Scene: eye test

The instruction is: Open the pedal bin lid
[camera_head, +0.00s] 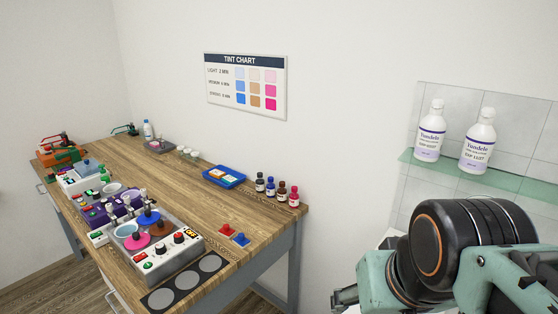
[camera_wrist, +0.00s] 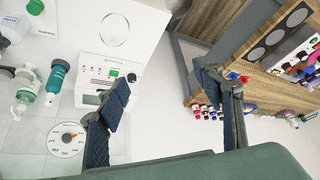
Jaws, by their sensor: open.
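My gripper (camera_wrist: 166,86) is open and empty in the wrist view, its two dark fingers apart with a pale surface behind them. In the head view my arm fills the lower right, and part of the gripper (camera_head: 345,297) shows at the bottom edge. I cannot make out a pedal bin or its lid in either view.
A wooden table (camera_head: 225,262) with a tint chart (camera_head: 246,108) above it carries several devices, small bottles (camera_head: 270,188) and a blue tray (camera_head: 224,177). The wrist view shows a white device (camera_wrist: 107,71) and a green-capped bottle (camera_wrist: 57,75).

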